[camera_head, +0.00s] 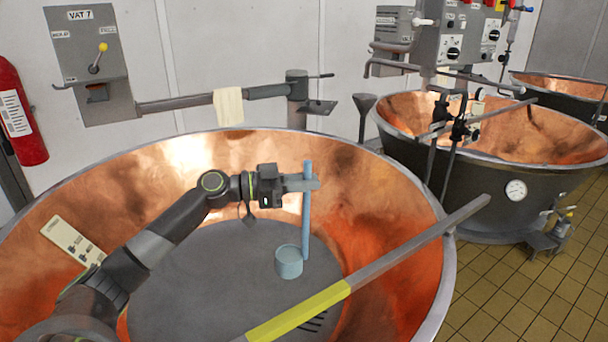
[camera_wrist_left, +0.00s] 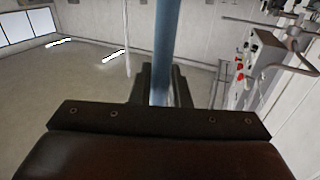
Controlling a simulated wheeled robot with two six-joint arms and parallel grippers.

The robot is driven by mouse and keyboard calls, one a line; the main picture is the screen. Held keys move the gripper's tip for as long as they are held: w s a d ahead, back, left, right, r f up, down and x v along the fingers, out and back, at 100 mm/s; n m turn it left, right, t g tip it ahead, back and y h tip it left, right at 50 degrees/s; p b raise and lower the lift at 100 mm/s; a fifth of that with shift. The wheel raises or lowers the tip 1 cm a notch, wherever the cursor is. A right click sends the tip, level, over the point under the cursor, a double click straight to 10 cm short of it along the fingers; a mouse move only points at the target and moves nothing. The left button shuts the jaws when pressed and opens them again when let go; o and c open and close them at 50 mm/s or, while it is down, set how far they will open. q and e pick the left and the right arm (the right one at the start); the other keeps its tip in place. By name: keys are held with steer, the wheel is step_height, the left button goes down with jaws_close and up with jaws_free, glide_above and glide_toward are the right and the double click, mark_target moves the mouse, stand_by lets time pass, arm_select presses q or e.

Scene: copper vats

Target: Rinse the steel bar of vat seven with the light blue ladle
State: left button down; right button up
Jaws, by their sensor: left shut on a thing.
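The light blue ladle (camera_head: 307,215) hangs upright over the near copper vat (camera_head: 190,160), its cup (camera_head: 289,262) at the lower end. My left gripper (camera_head: 303,184) is shut on the upper part of its handle. The handle also shows between the fingers in the left wrist view (camera_wrist_left: 165,50). The steel bar (camera_head: 400,250) lies slantwise across the vat's right side, with a yellow section (camera_head: 298,314) at its near end. The cup is left of the bar and appears apart from it. Whether the cup holds liquid cannot be told. The sign VAT 7 (camera_head: 80,14) is on the wall box behind.
A second copper vat (camera_head: 490,180) with a gauge stands at the right. A horizontal pipe (camera_head: 190,102) with a cream cloth (camera_head: 229,106) runs behind the near vat. A labelled card (camera_head: 72,242) sits on its left wall. A fire extinguisher (camera_head: 20,115) hangs at far left.

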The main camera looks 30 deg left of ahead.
arm_select(q)
steer(key=s+d+f+m+g+y+p, duration=0.15)
steer(key=s+d+f+m+p, duration=0.3)
steer(key=d+f, duration=0.5)
steer(key=s+d+f+m+t+y+p, duration=0.1)
steer(key=s+d+f+m+y+p, duration=0.3)
steer(key=d+f, duration=0.55)
steer(key=s+d+f+m+y+b, duration=0.1)
steer(key=f+m+b, duration=0.5)
steer(key=f+b, duration=0.8)
steer(key=shift+s+d+f+y+b, duration=0.25)
steer(key=shift+d+y+b, duration=0.4)
steer(key=shift+d+b, duration=0.65)
steer(key=shift+a+r, duration=0.15)
steer(key=shift+a, duration=0.05)
